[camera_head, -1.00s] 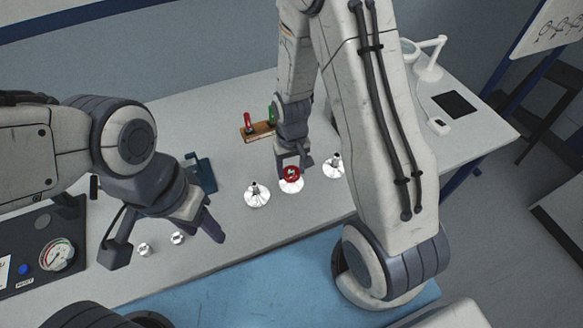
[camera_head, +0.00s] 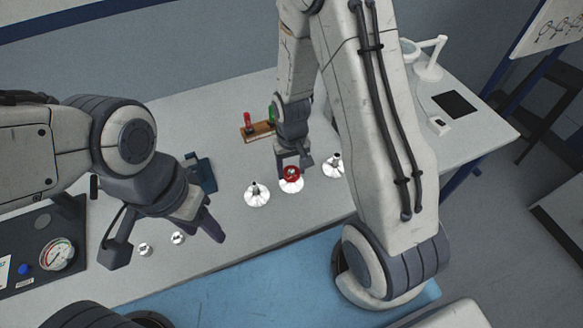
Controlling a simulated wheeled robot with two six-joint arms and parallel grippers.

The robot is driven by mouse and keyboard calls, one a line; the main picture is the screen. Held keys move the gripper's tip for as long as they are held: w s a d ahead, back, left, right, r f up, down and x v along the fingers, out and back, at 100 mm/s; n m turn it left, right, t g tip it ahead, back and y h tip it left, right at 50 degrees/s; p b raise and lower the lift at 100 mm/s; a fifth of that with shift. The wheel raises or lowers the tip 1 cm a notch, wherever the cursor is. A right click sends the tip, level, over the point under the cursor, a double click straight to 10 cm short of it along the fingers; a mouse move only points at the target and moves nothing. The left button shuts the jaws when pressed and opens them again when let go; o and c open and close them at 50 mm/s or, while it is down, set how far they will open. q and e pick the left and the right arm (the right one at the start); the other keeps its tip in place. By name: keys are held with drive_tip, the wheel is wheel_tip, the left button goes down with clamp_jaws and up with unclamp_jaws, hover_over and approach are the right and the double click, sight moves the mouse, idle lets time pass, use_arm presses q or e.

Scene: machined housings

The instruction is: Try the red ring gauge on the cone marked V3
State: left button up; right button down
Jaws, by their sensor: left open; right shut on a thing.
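The red ring gauge (camera_head: 292,173) is at the middle one of three shiny cones, around or just over its top; I cannot tell how far down it sits. My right gripper (camera_head: 292,166) is shut on the ring from behind. The middle cone (camera_head: 291,185) shows below the ring. Another cone (camera_head: 257,195) stands to its left and another (camera_head: 334,167) to its right, partly beside my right arm. No V3 mark is readable on any cone. My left gripper (camera_head: 165,246) is open and empty over the left part of the table.
A wooden stand (camera_head: 258,131) with red and green handled parts is behind. A dial gauge panel (camera_head: 57,254) is at left, a blue mat (camera_head: 240,278) in front.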

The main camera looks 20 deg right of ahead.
drive_tip(key=shift+r+p, duration=2.75)
drive_tip(key=shift+r, duration=0.3)
wheel_tip(320, 180, up, 5)
drive_tip(key=p, duration=0.4)
drive_tip(key=shift+f, duration=0.1)
